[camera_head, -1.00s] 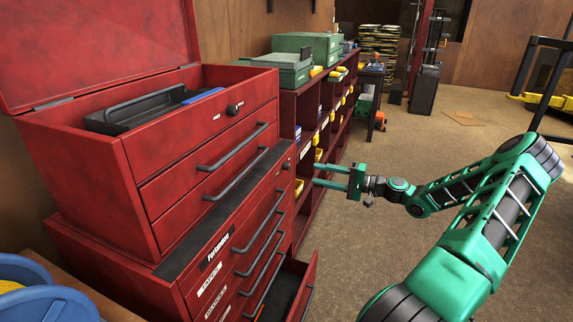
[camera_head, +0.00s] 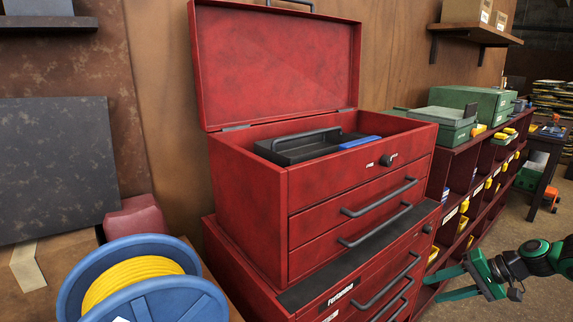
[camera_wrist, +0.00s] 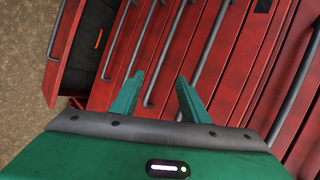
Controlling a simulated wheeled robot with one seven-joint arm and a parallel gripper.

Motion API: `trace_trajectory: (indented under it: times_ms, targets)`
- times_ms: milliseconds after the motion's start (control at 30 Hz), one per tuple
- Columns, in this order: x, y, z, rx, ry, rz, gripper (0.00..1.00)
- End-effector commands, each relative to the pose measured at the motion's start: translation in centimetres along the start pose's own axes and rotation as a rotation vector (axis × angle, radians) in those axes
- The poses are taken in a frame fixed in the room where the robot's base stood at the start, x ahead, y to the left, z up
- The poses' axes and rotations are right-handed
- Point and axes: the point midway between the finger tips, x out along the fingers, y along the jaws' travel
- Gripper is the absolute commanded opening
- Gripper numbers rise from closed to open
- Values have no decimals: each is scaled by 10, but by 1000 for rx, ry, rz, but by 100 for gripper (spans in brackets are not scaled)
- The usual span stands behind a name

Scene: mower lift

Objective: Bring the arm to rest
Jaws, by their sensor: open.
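My green gripper (camera_head: 446,284) is at the lower right of the head view, beside the right front of the red tool chest (camera_head: 250,185). Its two fingers are apart with nothing between them. In the wrist view my gripper (camera_wrist: 156,95) is also open and empty, facing the chest's drawer fronts and bar handles. An open drawer (camera_wrist: 85,45) with dark lining and a small orange item shows at the upper left there. Most of my arm is outside the head view.
The chest's lid is up, with a black tray (camera_head: 305,148) inside. A blue reel with yellow cord (camera_head: 130,275) is at the lower left. Red shelving (camera_head: 462,180) with bins and green cases runs along the wall at right. Bare floor (camera_head: 545,295) lies at the lower right.

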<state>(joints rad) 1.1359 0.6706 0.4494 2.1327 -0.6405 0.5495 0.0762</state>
Motion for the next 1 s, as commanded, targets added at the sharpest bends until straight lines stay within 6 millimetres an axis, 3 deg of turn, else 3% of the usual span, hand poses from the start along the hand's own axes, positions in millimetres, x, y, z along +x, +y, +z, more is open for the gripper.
trace_trajectory:
  times_ms: [367,1000]
  targets:
    - [-28,2,59,-41,-85,349,42]
    - [-122,-22,160,-39,-48,746,42]
